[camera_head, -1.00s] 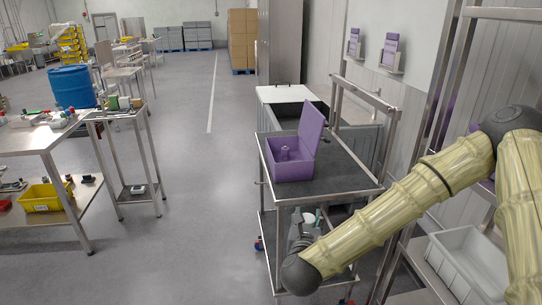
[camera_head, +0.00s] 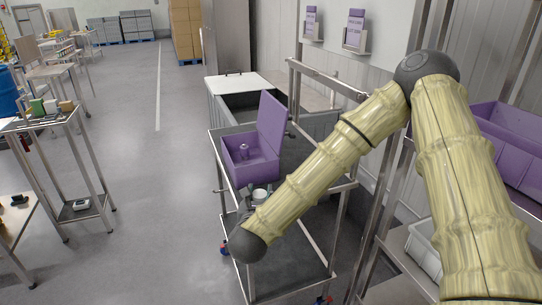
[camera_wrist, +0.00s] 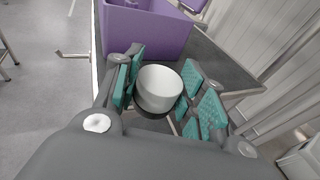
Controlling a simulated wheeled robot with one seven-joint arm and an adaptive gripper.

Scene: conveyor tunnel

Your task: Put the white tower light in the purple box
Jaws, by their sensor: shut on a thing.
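The white tower light (camera_wrist: 160,88) shows in the wrist view as a short white cylinder with its round end towards the camera. My gripper (camera_wrist: 160,92) is shut on it, with teal pads on both sides. In the head view the white light (camera_head: 261,192) shows just in front of the purple box (camera_head: 238,174). The purple box stands on the cart's top with its lid raised at the right. In the wrist view the box (camera_wrist: 150,40) is just beyond the light, which is outside it. My arm hides most of my gripper in the head view.
A small purple post (camera_head: 244,150) stands inside the box. The cart (camera_head: 325,188) has a dark top with metal edges and a lower shelf. A grey bin with a white lid (camera_head: 240,84) stands behind it. Shelving with purple bins (camera_head: 500,140) is at the right.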

